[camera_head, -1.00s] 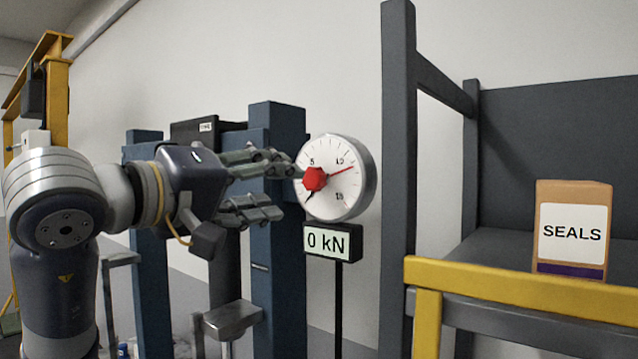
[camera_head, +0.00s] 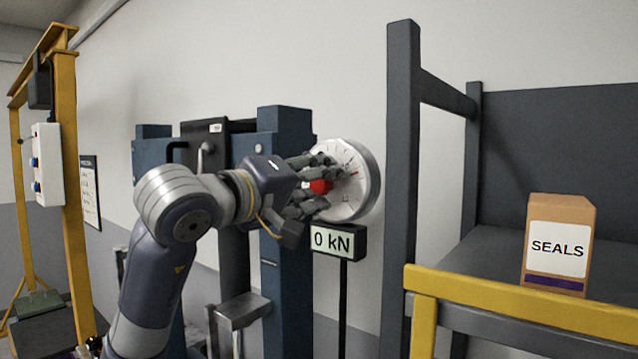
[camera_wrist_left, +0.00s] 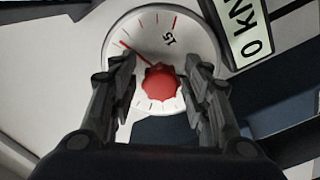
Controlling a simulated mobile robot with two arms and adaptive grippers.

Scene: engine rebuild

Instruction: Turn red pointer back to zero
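The round white gauge dial (camera_head: 362,196) has a red knob (camera_head: 320,187) at its centre and a thin red pointer (camera_head: 352,175) reaching to the right. In the left wrist view the red pointer (camera_wrist_left: 134,52) runs from the knob (camera_wrist_left: 159,83) to the upper left. My left gripper (camera_head: 334,184) is at the dial face, its fingers partly hiding the dial and knob. In the left wrist view its fingers (camera_wrist_left: 160,88) are apart on either side of the knob, with gaps showing. The black hand is hidden. My right gripper is not in view.
A display reading "0 kN" (camera_head: 333,240) sits on a post just below the dial. A blue press frame (camera_head: 286,250) stands left of it. To the right are a dark rack post (camera_head: 401,150), a yellow rail (camera_head: 520,303) and a SEALS box (camera_head: 558,245).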

